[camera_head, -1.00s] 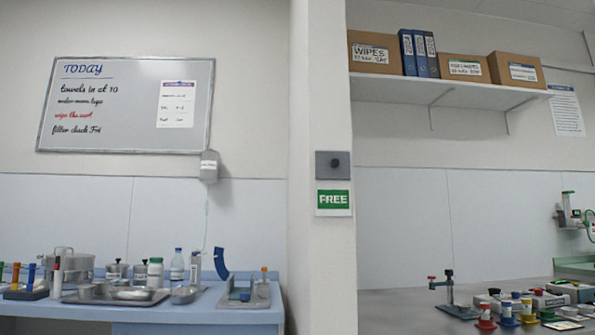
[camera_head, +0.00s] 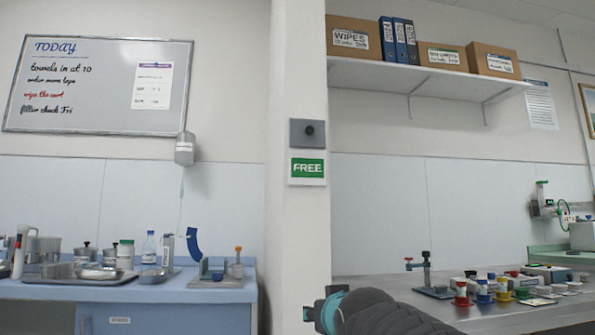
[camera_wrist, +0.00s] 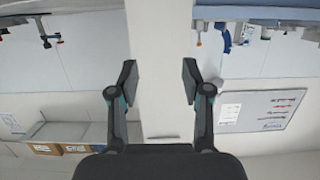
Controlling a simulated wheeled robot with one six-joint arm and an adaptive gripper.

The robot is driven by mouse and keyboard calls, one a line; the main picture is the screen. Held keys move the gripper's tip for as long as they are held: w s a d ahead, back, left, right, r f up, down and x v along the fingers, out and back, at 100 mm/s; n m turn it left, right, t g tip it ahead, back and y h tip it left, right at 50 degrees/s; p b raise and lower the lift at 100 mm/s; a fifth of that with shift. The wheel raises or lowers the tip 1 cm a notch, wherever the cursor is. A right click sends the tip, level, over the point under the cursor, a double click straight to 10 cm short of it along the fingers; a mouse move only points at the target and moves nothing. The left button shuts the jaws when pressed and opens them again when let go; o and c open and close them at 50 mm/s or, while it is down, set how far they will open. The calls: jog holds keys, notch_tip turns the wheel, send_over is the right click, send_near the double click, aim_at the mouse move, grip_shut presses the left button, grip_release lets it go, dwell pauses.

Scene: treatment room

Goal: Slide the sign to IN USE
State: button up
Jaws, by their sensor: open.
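The sign (camera_head: 307,168) is a small plate on the front of the pale pillar in the head view. It shows the word FREE in white on green. Just above it is a grey plate with a round dark knob (camera_head: 309,130). My gripper (camera_wrist: 158,82) is open and empty in the wrist view, with its two fingers spread in front of the pillar (camera_wrist: 160,40). The wrist picture is upside down, and I cannot make out the sign in it. In the head view, my arm is low, below the sign and apart from it.
A blue counter (camera_head: 180,290) with trays and bottles stands left of the pillar. A grey worktop (camera_head: 490,315) with a small stand and several coloured pots is on the right. A whiteboard (camera_head: 60,115) and a shelf (camera_head: 440,75) hang higher up. The pillar's front around the sign is clear.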

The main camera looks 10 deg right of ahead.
jog(key=w+r+t+b, duration=0.1)
jog(key=w+r+t, duration=0.1)
jog(key=r, duration=0.4)
jog(key=w+r+t, duration=0.2)
jog(key=r+t, duration=0.1)
jog(key=r, duration=0.4)
jog(key=t+b, duration=0.2)
jog(key=t, duration=0.4)
send_near(310, 132)
jog(key=p+x, duration=0.7)
jog(key=p, duration=0.3)
jog(key=shift+r, duration=0.2)
jog(key=shift+p+x, duration=0.95)
jog(key=shift+p, duration=0.15)
jog(key=shift+w, duration=0.1)
grip_shut()
